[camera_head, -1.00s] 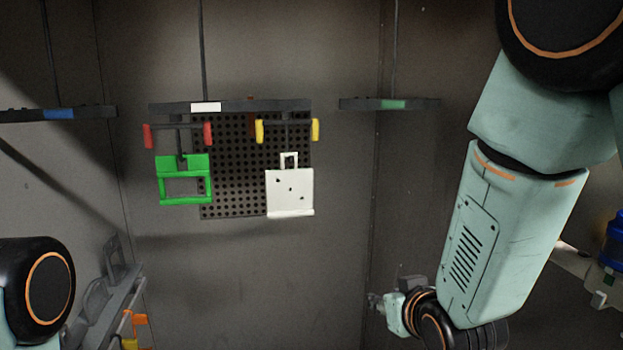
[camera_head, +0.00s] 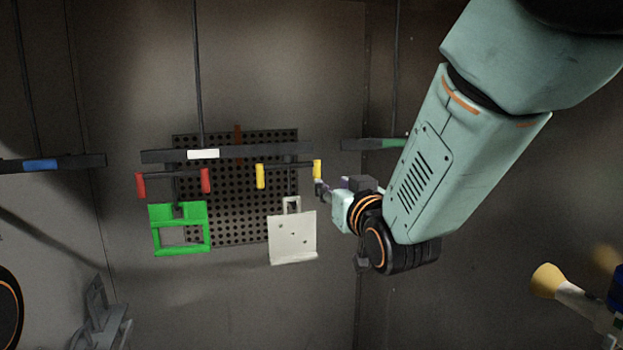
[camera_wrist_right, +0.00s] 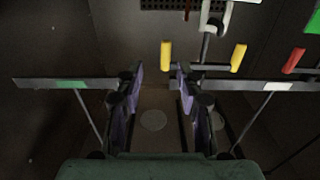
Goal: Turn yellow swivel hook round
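The yellow swivel hook has two yellow ends on a dark crossbar, (camera_head: 260,177) in the head view, and hangs under the middle rail. A white plate (camera_head: 293,240) hangs from it. My right gripper (camera_head: 319,188) is just below and beside the hook's right yellow end, partly hidden by its small size. In the right wrist view this gripper (camera_wrist_right: 159,72) is open and empty, its purple-padded fingers apart. One yellow end (camera_wrist_right: 166,55) shows just beyond the fingertips, nearer the right finger; contact cannot be told.
A red-ended hook (camera_head: 206,181) with a green frame (camera_head: 180,250) hangs to the left on the same rail (camera_head: 235,153). A perforated panel (camera_head: 240,215) is behind. Rails with blue (camera_head: 40,165) and green (camera_head: 391,143) marks hang either side.

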